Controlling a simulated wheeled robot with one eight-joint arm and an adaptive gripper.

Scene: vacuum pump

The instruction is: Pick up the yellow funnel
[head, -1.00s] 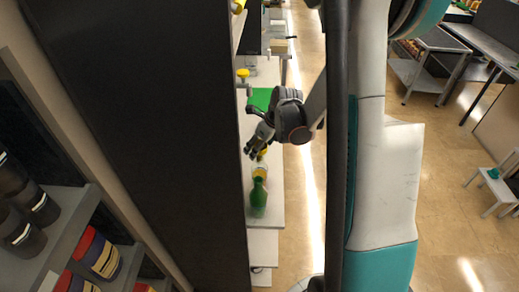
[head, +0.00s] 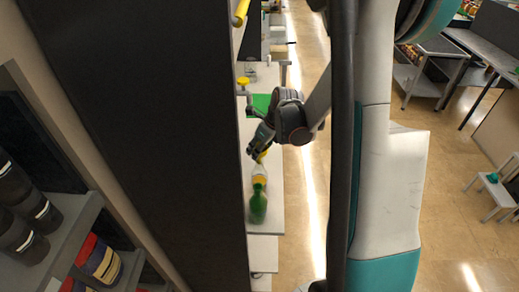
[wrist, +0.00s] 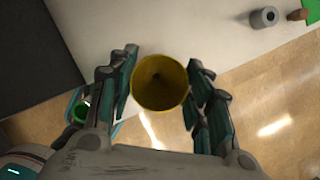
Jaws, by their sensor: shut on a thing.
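The yellow funnel (wrist: 159,82) sits between the fingers of my gripper (wrist: 161,88) in the wrist view, its round wide mouth facing the camera and a small dark hole at its centre. My gripper is shut on it. In the head view my gripper (head: 255,148) is over the white bench, and a small yellow part of the funnel (head: 263,154) shows at the fingers. The rest is hidden by the hand. I cannot tell whether it touches the bench.
A green mat (head: 262,102) lies behind. A tall dark panel (head: 150,120) borders the left; open floor is on the right.

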